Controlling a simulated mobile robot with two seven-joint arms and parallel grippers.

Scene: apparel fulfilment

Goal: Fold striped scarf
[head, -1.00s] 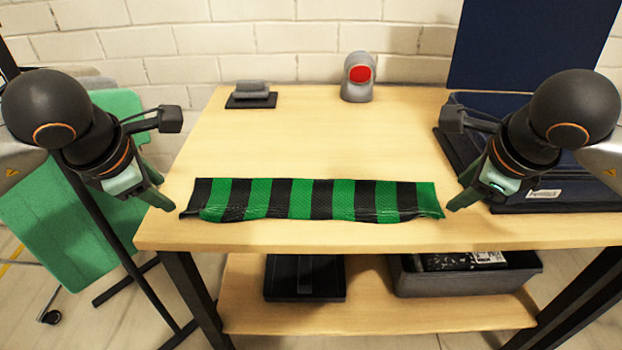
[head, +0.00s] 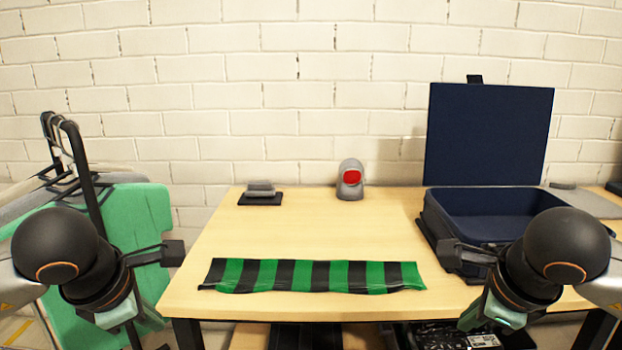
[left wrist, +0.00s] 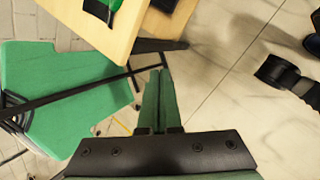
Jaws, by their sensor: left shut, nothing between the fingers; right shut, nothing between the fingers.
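The striped scarf (head: 312,276) lies as a long narrow green and black strip along the front part of the wooden table (head: 330,226). Its near edge looks slightly wavy. A small end of the scarf (left wrist: 103,9) shows at the top of the left wrist view. My left gripper (left wrist: 158,75) is shut and empty, with its green fingers together, off the table's left front corner. In the head view my right gripper (head: 468,325) is at the front edge, right of the scarf and apart from it. Its fingertips are hard to see there.
An open dark blue case (head: 490,203) stands at the right of the table. A grey device with a red face (head: 350,180) and a small grey item on a black base (head: 260,192) are at the back. A green-covered rack (head: 115,225) stands left. The table's middle is clear.

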